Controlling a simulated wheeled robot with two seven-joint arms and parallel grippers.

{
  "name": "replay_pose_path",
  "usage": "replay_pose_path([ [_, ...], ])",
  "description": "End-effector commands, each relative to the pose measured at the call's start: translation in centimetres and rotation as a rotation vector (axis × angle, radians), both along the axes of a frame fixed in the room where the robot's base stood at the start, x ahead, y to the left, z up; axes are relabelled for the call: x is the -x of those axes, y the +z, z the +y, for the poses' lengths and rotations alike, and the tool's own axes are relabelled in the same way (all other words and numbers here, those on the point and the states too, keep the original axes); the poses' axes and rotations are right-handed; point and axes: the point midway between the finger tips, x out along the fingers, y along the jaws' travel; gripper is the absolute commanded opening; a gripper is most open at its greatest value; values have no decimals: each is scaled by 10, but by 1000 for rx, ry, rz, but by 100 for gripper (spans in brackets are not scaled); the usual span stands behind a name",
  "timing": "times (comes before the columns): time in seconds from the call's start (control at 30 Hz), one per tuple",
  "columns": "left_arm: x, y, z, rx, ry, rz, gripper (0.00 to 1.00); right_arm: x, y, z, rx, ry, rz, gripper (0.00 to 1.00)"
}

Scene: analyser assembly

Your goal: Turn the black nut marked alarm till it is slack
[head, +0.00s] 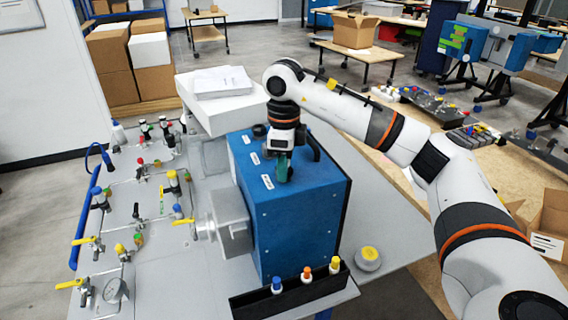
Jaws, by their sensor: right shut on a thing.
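A blue analyser box (310,207) stands on the grey bench, with several small white labels along its top whose print is too small to read. A round black nut (260,130) shows at the far end of the top. My right gripper (284,176) points down at the box top, beside the nearest label (267,182). It is shut on a black nut there, which its fingers mostly hide. I cannot read whether this nut is the one marked alarm. My left gripper is not in view.
A black loop handle (312,146) stands close right of the gripper. A white box with papers (222,82) lies behind. A panel of valves and a gauge (115,290) fills the left. A black tray (295,295) with small capped bottles and a yellow-topped round part (368,257) are in front.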

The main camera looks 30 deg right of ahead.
Motion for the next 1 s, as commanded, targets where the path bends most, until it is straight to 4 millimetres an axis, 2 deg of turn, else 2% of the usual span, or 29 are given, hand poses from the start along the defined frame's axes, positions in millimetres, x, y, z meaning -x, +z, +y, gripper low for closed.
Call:
replay_pose_path([
  [0.17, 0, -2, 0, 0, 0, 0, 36, 0, -1, 0, 0, 183, 0, 5],
  [0.53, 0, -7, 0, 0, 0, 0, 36, 0, -1, 0, -1, 819, 1, 5],
  [0.57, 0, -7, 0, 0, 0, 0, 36, 0, 0, 0, -1, 807, 1, 37],
  [0.6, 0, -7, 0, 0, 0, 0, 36, 0, 0, 0, -1, 803, 1, 44],
  [1.0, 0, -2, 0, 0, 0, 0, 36, 0, 6, 0, 0, 799, 0, 46],
])
